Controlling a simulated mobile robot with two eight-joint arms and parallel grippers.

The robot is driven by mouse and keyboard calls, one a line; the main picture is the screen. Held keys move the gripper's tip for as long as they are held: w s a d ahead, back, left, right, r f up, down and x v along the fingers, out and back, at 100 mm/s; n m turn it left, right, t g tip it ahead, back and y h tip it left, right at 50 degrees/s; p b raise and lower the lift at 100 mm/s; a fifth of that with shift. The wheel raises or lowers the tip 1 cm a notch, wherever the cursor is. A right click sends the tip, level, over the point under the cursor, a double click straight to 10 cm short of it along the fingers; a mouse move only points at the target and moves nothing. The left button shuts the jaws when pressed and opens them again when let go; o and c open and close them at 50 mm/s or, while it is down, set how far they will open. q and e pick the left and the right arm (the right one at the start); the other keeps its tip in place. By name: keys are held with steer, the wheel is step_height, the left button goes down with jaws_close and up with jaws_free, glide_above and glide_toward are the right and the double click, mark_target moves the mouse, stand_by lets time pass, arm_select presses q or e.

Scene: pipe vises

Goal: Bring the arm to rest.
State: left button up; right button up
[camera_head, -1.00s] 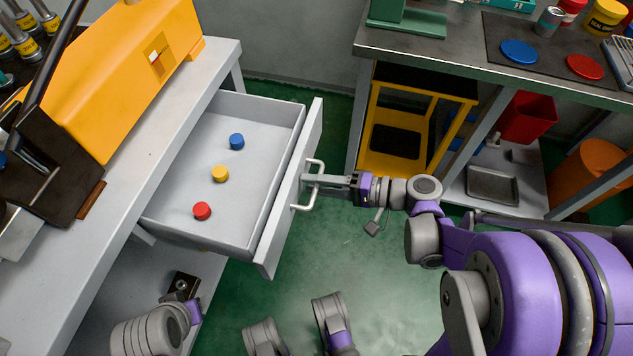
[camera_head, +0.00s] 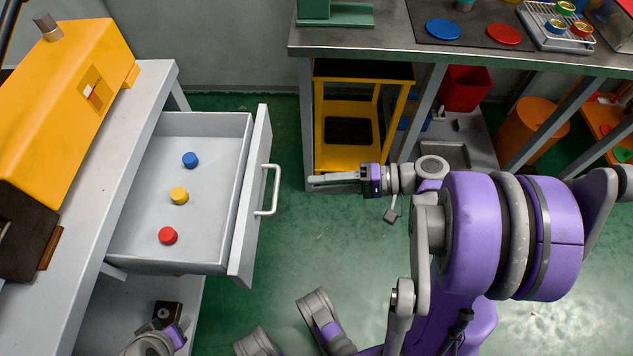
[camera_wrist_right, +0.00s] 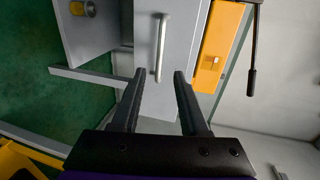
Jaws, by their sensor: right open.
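My right gripper (camera_head: 312,184) is in the open air to the right of the pulled-out drawer, apart from its handle (camera_head: 268,190). In the right wrist view its two dark fingers (camera_wrist_right: 158,88) are spread with nothing between them, and the handle (camera_wrist_right: 161,45) shows beyond the tips. The drawer (camera_head: 200,255) stands open and holds a blue cap (camera_head: 190,160), a yellow cap (camera_head: 179,195) and a red cap (camera_head: 168,236). Parts of my left arm show at the bottom left; the fingers of my left gripper cannot be made out.
The grey workbench (camera_head: 85,190) with a yellow machine (camera_head: 70,95) is at the left. Behind my right arm stand a second bench (camera_head: 390,40), a yellow step stool (camera_head: 355,150), a red bin (camera_head: 463,88) and an orange bin (camera_head: 530,132). Green floor is clear below the gripper.

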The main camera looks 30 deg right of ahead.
stand_by(0.4)
steer(key=s+a+f+n+g+h, duration=0.3)
steer(key=s+a+f+g+h, duration=0.25)
steer(key=a+f+h, duration=0.2)
arm_select(q)
step_height(320, 180, up, 22)
steer(key=w+t+p, duration=0.1)
steer(key=p, duration=1.8)
steer(key=shift+w, duration=0.35)
arm_select(e)
step_height(320, 180, up, 23)
steer(key=d+n+t+h, duration=0.1)
steer(key=d+n+h, duration=0.1)
steer(key=n+h, duration=0.2)
steer(key=shift+s+d+t+h, duration=0.2)
steer(key=shift+t+h, duration=0.15)
steer(key=shift+h, duration=0.2)
arm_select(q)
steer(key=shift+s, duration=0.15)
arm_select(e)
steer(key=shift+s, duration=0.15)
